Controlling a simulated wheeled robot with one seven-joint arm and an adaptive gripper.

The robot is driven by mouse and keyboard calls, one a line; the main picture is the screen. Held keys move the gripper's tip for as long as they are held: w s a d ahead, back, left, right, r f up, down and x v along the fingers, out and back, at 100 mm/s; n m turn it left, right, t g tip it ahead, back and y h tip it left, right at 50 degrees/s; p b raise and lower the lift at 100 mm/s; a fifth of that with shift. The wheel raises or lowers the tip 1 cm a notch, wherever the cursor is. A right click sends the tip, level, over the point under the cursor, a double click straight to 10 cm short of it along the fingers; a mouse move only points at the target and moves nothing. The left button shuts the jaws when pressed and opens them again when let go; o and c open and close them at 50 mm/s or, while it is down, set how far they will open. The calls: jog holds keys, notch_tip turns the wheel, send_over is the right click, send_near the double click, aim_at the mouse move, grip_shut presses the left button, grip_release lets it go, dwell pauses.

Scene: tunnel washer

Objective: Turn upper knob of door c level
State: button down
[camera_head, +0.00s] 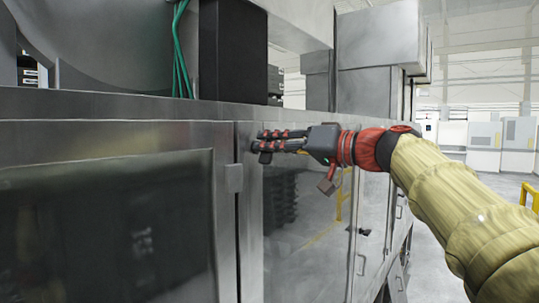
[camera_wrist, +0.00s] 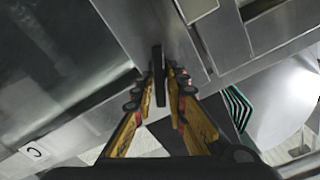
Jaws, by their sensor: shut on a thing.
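My gripper (camera_head: 262,141) reaches in from the right in the head view, at the upper left corner of a shiny steel door (camera_head: 305,225). In the wrist view its two yellow-and-black fingers (camera_wrist: 162,92) are closed around a dark, narrow knob (camera_wrist: 157,68), one finger on each side. The knob stands out from the door's steel frame. In the head view the knob is mostly hidden by the fingers, so its exact angle cannot be told there.
A wide dark-windowed door (camera_head: 105,220) is to the left, with a small steel hinge block (camera_head: 234,178) beside its edge. A steel ledge (camera_head: 120,105) runs above the doors. A black box (camera_head: 233,52) and green cables (camera_head: 181,50) stand above it. Open floor lies to the right.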

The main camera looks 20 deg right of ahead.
jog(key=m, duration=0.3)
jog(key=m+b, duration=0.1)
jog(key=m, duration=0.2)
jog(key=shift+w+d+f+m, duration=0.15)
jog(key=shift+d+f+m, duration=0.05)
jog(key=shift+m, duration=0.1)
jog(key=m, duration=0.5)
jog(key=shift+f+m, duration=0.25)
jog(key=shift+m, duration=0.15)
jog(key=c, duration=1.9)
grip_release()
jog(key=shift+d, duration=0.1)
jog(key=v, duration=1.2)
